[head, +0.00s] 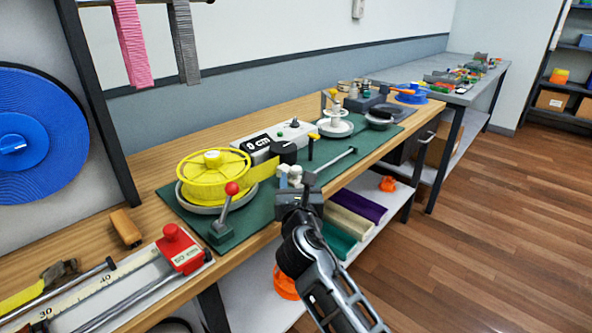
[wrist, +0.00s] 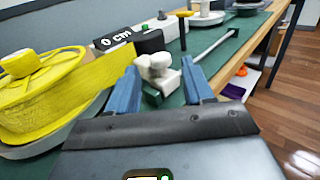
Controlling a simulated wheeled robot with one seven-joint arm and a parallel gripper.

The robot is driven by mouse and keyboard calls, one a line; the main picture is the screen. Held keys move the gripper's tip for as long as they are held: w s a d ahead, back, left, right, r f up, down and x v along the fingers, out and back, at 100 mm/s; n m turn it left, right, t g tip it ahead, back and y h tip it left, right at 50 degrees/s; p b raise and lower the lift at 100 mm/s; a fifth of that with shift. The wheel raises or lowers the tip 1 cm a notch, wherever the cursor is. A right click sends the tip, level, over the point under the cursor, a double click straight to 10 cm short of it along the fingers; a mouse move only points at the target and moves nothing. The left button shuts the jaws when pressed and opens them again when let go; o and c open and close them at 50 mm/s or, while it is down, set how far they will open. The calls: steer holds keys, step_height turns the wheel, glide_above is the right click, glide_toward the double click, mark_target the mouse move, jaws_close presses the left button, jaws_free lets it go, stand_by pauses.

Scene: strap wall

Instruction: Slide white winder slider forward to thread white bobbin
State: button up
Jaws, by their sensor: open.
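The white winder slider (wrist: 157,72) has a rounded white knob on a small block on the green mat. It also shows in the head view (head: 295,173), partly hidden by my gripper. My gripper (wrist: 160,88) is open, with one blue finger on each side of the knob; I cannot tell whether they touch it. In the head view my gripper (head: 294,181) is at the mat's front edge. The white bobbin (head: 335,120) stands upright on a round white base farther along the bench. A metal rod (head: 335,164) lies between the slider and the far end.
A yellow strap reel (head: 213,170) with a red-knobbed lever (head: 229,198) stands left of my gripper. A yellow-topped post (head: 310,145) stands near the rod. The floor on the right is clear.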

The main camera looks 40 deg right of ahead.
mark_target(296, 171)
steer(key=shift+x, duration=3.1)
jaws_close()
